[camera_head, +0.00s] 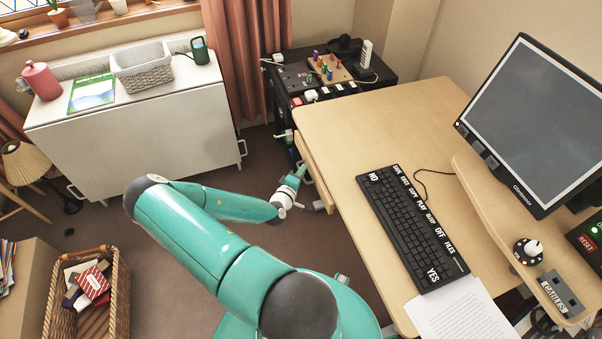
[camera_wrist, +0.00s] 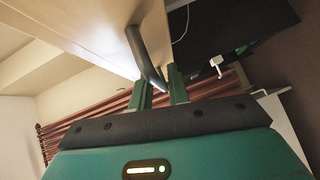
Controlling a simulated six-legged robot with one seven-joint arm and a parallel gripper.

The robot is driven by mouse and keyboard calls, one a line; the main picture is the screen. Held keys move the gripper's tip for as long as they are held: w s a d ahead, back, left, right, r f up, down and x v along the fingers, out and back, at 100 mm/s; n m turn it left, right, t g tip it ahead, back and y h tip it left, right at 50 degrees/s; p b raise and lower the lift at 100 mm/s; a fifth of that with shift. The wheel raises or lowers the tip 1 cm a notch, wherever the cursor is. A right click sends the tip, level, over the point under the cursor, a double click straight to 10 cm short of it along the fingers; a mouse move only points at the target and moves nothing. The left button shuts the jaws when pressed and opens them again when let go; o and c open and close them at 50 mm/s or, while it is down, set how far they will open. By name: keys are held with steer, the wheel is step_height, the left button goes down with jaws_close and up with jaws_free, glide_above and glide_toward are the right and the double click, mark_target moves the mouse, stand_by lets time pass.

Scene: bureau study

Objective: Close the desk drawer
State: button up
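The light wood desk (camera_head: 400,125) fills the right of the head view. Its drawer front (camera_head: 313,172) shows as a narrow wooden strip standing out from the desk's left edge. How far the drawer is out is hard to tell from above. My gripper (camera_head: 302,170) is at this front, on its outer side. In the wrist view, the drawer front (camera_wrist: 95,28) is above my gripper, with a dark curved handle (camera_wrist: 143,55). My two fingers (camera_wrist: 161,84) are apart, and the handle's lower end reaches the gap between them. Contact cannot be told.
A keyboard (camera_head: 410,225), a monitor (camera_head: 535,120) and paper (camera_head: 460,312) are on the desk. A black cabinet (camera_head: 288,90) with small items stands behind. A white cabinet (camera_head: 150,135) is at back left, a wicker basket (camera_head: 118,290) at lower left.

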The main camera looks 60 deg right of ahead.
jaws_close()
steer(key=shift+s+d, duration=1.1)
steer(key=shift+s, duration=0.05)
jaws_free()
steer(key=shift+d, duration=0.1)
glide_toward(310, 170)
steer(key=a, duration=0.4)
steer(key=shift+r, duration=0.3)
